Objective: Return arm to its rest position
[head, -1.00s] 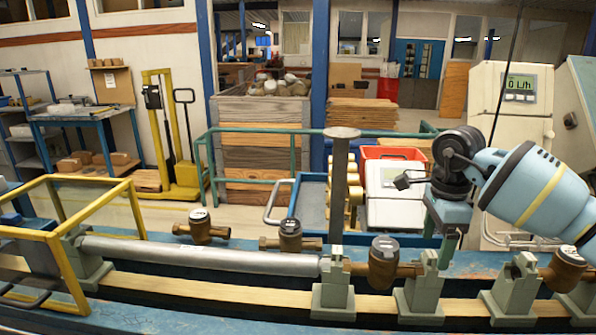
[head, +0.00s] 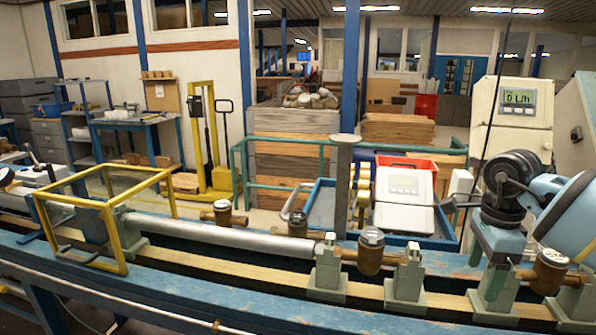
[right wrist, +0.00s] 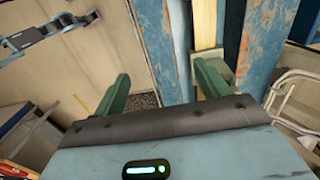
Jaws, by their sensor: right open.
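My right arm comes in from the right edge of the head view. Its gripper (head: 484,268) hangs above the blue bench (head: 440,262), near the row of grey-green supports. In the right wrist view the two green fingers of the right gripper (right wrist: 160,85) stand wide apart with nothing between them. Floor, a wooden strip and worn blue bench beams show beyond the fingers. My left gripper is not in view.
A brass meter (head: 371,255) sits between supports (head: 328,270), and another (head: 550,270) is right of my gripper. A silver pipe (head: 220,238) and yellow frame (head: 108,240) lie left. A grey post (head: 342,185) and display box (head: 404,205) stand behind.

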